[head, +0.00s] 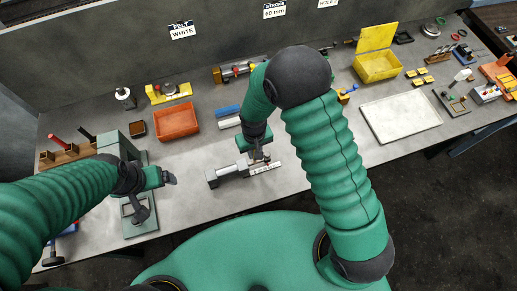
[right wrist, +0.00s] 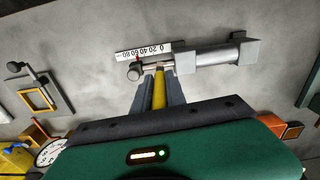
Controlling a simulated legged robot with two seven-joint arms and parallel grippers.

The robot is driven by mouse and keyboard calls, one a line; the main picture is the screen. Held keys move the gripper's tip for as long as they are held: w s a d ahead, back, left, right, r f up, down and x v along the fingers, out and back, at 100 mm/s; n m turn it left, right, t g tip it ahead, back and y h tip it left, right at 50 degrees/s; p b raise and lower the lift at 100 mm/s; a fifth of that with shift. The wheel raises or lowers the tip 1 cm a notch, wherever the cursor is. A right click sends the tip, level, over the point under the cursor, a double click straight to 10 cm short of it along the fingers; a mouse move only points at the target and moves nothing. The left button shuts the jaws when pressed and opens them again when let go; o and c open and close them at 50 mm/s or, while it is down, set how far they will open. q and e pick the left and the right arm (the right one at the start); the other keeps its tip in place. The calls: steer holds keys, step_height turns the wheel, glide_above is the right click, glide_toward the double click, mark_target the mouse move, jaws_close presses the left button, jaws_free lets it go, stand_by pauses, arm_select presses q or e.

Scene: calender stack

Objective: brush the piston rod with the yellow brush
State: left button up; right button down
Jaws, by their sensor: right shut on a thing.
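The cylinder unit (head: 228,172) lies on the bench in front of me, with a white scale strip (head: 265,167) at its right end. In the right wrist view the cylinder (right wrist: 215,55) has its thin piston rod (right wrist: 150,66) pointing left, beside the scale (right wrist: 143,50), with a round knob at its end. My right gripper (right wrist: 159,92) is shut on the yellow brush (right wrist: 159,90). The brush's far end meets the rod in the picture, near the cylinder's mouth; contact is unclear. My left gripper (head: 168,178) hangs left of the cylinder, apart from it; its jaws are too small to read.
A green press (head: 137,226) stands beside my left gripper. A red tray (head: 176,121) and a blue roll (head: 228,111) lie behind the cylinder. A white tray (head: 401,117) and a yellow box (head: 377,68) are to the right. Bench around the cylinder's front is clear.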

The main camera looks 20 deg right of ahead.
steer(key=shift+d, duration=0.95)
steer(key=shift+a, duration=1)
steer(key=shift+d, duration=0.95)
steer(key=shift+a, duration=0.95)
steer(key=shift+d, duration=0.95)
steer(key=shift+s+a+f, duration=0.1)
steer(key=shift+a, duration=0.85)
steer(key=shift+d+p, duration=0.35)
steer(key=shift+d, duration=0.55)
steer(key=shift+w+d, duration=0.15)
steer(key=shift+w, duration=0.05)
